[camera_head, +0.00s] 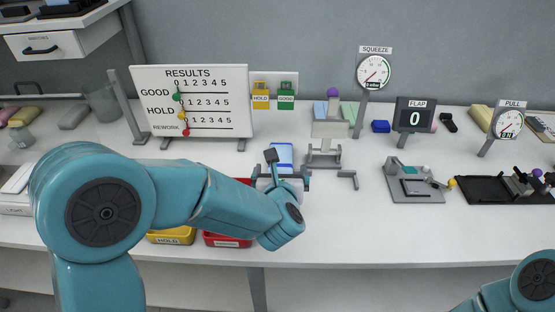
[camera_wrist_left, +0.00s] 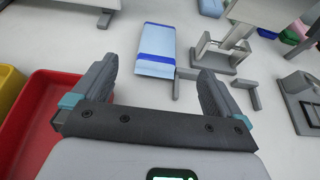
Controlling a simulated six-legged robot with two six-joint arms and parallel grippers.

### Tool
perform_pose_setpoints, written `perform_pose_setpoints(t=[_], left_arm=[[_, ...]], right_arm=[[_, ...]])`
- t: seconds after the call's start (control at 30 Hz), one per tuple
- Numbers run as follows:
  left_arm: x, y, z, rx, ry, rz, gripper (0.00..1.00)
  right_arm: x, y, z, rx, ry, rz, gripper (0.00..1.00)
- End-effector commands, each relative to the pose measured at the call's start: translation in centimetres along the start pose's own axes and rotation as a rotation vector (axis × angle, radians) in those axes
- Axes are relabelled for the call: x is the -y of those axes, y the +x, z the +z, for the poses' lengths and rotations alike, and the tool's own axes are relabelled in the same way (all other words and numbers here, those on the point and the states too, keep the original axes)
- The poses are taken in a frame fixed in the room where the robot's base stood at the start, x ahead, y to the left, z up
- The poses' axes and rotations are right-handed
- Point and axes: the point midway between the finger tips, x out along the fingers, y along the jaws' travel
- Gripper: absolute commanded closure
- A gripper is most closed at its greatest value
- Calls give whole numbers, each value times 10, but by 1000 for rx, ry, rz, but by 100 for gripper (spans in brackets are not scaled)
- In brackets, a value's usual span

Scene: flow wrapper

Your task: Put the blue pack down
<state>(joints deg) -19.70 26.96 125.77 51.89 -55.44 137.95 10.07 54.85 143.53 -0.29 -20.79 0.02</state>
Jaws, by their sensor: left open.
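The blue pack (camera_wrist_left: 155,48) is a flat white-and-blue packet. In the wrist view it lies on the white table just beyond and between my left fingertips, with gaps on both sides. In the head view the blue pack (camera_head: 282,153) shows partly behind my left gripper (camera_head: 281,174). My left gripper (camera_wrist_left: 157,70) is open and empty, its two dark fingers spread wide. My right gripper is out of view; only a bit of that arm shows at the bottom right.
A red bin (camera_wrist_left: 40,125) sits left of my left gripper, with a yellow bin (camera_head: 171,236) beside it. The squeeze fixture (camera_head: 324,155) stands just right of the pack. A grey flap fixture (camera_head: 415,185) is farther right. The table's front middle is clear.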

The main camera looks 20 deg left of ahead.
Motion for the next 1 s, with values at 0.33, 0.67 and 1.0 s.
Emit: perform_pose_setpoints(t=[0.33, 0.67, 1.0], left_arm=[[-2, 66, -1, -1, -1, 1, 0], [-9, 103, -6, -4, -1, 4, 0], [-8, 122, -6, -1, -1, 1, 0]], right_arm=[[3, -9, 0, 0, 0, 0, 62], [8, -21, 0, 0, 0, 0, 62], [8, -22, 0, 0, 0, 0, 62]])
